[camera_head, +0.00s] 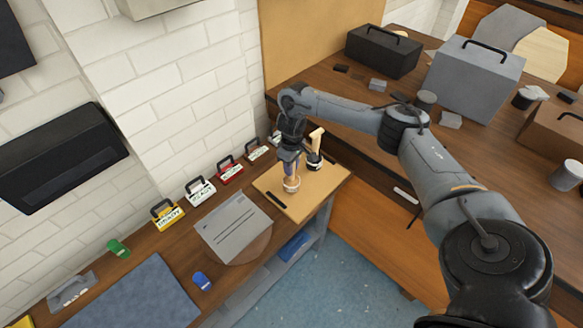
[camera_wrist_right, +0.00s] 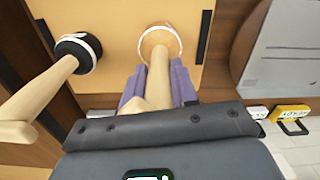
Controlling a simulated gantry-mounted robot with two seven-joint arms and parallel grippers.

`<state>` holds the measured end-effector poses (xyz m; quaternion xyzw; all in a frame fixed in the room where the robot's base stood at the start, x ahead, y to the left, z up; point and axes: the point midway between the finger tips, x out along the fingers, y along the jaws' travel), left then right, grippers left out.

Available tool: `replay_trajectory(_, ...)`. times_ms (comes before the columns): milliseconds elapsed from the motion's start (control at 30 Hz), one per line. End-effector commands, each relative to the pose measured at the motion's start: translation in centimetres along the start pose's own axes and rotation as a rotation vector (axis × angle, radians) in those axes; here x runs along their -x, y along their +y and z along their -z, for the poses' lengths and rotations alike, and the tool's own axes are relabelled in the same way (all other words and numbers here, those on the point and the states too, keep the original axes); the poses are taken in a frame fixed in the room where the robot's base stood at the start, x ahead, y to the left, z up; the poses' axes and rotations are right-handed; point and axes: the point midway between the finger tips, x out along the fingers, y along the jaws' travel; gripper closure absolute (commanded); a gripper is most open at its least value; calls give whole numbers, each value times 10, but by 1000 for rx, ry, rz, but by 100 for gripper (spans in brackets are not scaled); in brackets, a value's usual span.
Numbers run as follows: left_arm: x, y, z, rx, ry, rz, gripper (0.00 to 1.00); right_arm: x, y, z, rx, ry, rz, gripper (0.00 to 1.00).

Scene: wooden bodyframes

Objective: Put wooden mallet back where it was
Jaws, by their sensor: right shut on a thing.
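The wooden mallet (camera_head: 291,185) has a pale round head with a light band. It is upright, head down, at the tan board (camera_head: 330,180) on the bench; I cannot tell whether the head touches the board. My right gripper (camera_head: 290,167) is above the head and shut on its handle. In the right wrist view, the purple fingers of my right gripper (camera_wrist_right: 157,88) lie on both sides of the handle, with the mallet head (camera_wrist_right: 160,43) beyond them. A second mallet with a black head (camera_wrist_right: 79,50) stands beside it, handle up. My left gripper is out of view.
A grey paper or plate (camera_head: 233,227) lies on the bench left of the board. Small labelled boxes, including a red one (camera_head: 230,171) and a yellow one (camera_head: 166,214), line the wall. A dark strip (camera_head: 276,201) lies on the board's left edge.

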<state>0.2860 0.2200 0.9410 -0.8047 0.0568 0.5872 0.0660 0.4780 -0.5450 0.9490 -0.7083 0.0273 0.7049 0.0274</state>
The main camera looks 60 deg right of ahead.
Motion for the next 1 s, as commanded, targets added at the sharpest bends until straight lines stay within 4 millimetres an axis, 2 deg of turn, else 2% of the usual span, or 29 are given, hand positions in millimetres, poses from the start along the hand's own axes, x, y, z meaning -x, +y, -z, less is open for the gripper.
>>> replay_trajectory(300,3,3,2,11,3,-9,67,-2,0,0,0,0,0,100)
replay_trajectory(333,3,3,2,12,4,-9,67,-2,0,0,1,0,0,67)
replay_trajectory(467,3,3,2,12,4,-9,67,-2,0,0,1,0,0,47)
replay_trajectory(833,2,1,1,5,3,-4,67,1,0,1,0,2,0,46)
replay_trajectory(1000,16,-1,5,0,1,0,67,24,0,1,2,3,-1,46)
